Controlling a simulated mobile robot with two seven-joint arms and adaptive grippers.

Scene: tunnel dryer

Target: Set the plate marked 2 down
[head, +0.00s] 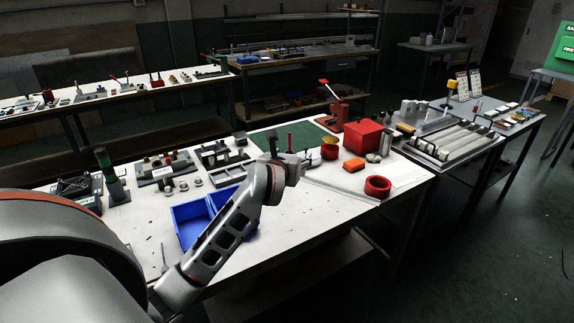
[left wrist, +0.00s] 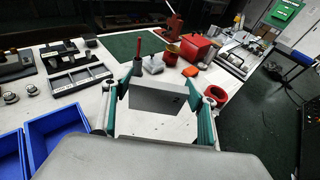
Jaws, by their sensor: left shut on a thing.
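My left gripper (head: 296,160) reaches over the white worktable in the head view. In the left wrist view its two teal fingers (left wrist: 163,84) are shut on a flat grey plate (left wrist: 156,99), one finger at each side. In the head view the plate is hard to make out behind the gripper. My right gripper is not in view.
Blue bins (head: 190,226) stand left of my gripper. A green mat (head: 300,134), red box (head: 363,137), orange block (head: 352,166) and red ring (head: 377,186) lie behind and right. A slotted grey tray (left wrist: 80,78) is at left. Bare white tabletop lies nearby.

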